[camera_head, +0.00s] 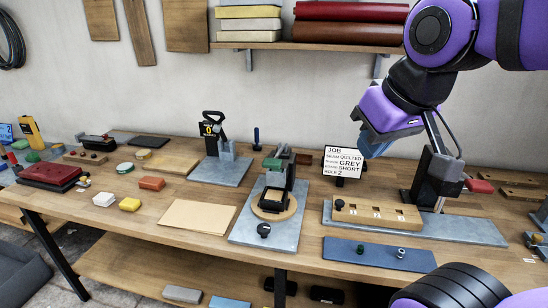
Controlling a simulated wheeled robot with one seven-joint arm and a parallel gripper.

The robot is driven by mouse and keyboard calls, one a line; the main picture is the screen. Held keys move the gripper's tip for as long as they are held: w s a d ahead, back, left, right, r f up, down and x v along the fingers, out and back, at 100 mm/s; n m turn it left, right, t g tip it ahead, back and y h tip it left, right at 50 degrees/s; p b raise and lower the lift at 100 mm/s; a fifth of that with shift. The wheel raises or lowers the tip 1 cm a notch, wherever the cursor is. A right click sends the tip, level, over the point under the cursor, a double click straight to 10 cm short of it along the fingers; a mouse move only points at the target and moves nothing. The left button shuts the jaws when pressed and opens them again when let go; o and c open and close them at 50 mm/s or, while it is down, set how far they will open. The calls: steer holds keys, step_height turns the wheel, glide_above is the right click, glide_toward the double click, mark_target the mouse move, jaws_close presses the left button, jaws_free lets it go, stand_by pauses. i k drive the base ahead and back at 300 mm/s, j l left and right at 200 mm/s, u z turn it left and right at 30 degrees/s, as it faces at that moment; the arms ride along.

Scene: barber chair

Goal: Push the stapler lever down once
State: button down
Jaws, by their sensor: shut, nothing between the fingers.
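Several hand-operated tools stand on the wooden bench, and none is clearly marked as the stapler. One press at the back left (217,140) has a raised black loop handle (213,116), a dark panel with a yellow "0" and a grey base plate. A second press in the middle (288,170) has a green-topped head above a round wooden base holding a black frame. A dark upright tool (437,172) with a slanted metal rod stands at the right. My gripper (372,148) is shut and empty, held in the air near the job card, apart from both left presses.
A numbered wooden block (377,214) lies on a grey plate in front of the right tool. A tan sheet (197,219) lies left of centre. A shelf with rolls hangs above.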

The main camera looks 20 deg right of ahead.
mark_target(275, 163)
steer(key=i+j, duration=0.15)
steer(key=j, duration=0.2)
steer(key=i+j, duration=0.2)
steer(key=j, duration=0.15)
steer(key=i+j+z, duration=0.1)
steer(key=j, duration=0.2)
steer(key=i+j, duration=0.4)
steer(key=j, duration=0.3)
